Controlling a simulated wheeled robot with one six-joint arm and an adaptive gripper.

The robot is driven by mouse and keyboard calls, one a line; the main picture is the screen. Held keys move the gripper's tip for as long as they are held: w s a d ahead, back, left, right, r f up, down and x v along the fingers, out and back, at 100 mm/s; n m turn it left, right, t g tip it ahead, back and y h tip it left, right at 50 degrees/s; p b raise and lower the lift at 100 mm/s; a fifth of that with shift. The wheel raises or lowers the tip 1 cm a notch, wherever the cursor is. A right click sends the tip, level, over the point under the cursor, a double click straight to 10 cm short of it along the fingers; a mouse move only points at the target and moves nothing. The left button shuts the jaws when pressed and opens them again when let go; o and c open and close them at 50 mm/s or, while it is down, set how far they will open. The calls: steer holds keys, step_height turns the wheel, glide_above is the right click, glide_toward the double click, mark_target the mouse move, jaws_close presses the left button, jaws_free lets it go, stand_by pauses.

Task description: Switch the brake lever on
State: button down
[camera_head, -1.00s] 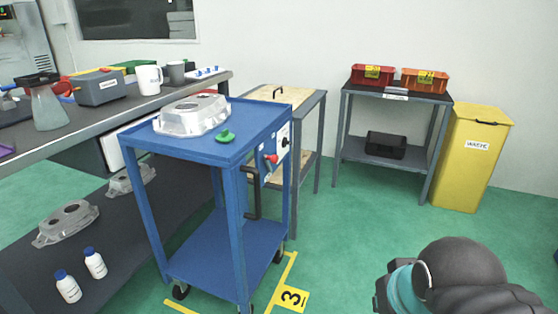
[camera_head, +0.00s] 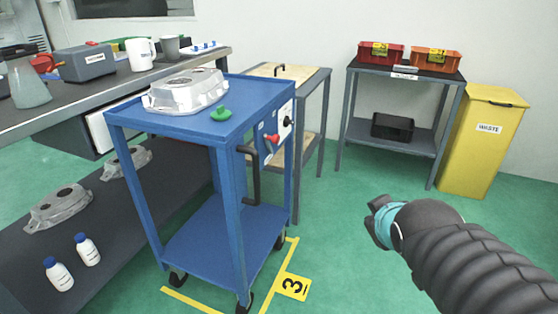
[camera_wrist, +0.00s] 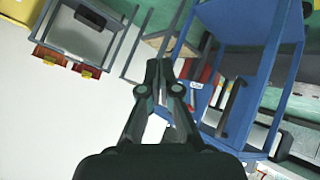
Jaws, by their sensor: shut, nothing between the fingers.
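The blue cart (camera_head: 180,125) stands left of centre in the head view. On its right side is a pale panel (camera_head: 277,125) with a red-ended lever (camera_head: 271,138), which I take as the brake lever, and a black knob (camera_head: 287,121). My gripper (camera_head: 377,218) is to the right of the cart, in free air, apart from the lever. In the wrist view my gripper (camera_wrist: 160,65) is shut and empty, its fingertips together. The blue cart (camera_wrist: 238,30) shows beyond it, with red parts near the fingers. I cannot tell the lever's setting.
A black handle (camera_head: 250,175) juts from the cart's side. A wooden-topped table (camera_head: 300,75) stands behind. Green floor (camera_head: 340,240) is clear between cart and arm.

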steer(key=w+a+f+n+t+y+b, duration=0.3)
steer(key=w+a+n+t+y+b, duration=0.5)
steer(key=w+n, duration=0.55)
steer(key=a+n+g+y+b, duration=0.1)
steer(key=a+n+y+b, duration=0.1)
steer(key=a+n+y, duration=0.2)
steer(key=a+n, duration=0.2)
steer(key=n, duration=0.2)
steer(key=shift+a+n, duration=0.35)
steer(key=shift+a, duration=0.05)
glide_toward(268, 139)
steer(key=w+a, duration=0.3)
steer(key=shift+w+d+r+p, duration=0.35)
steer(key=shift+w+r+p, duration=0.05)
steer(key=shift+w+p, duration=0.1)
steer(key=shift+s+a+r, duration=0.1)
steer(key=shift+r, duration=0.05)
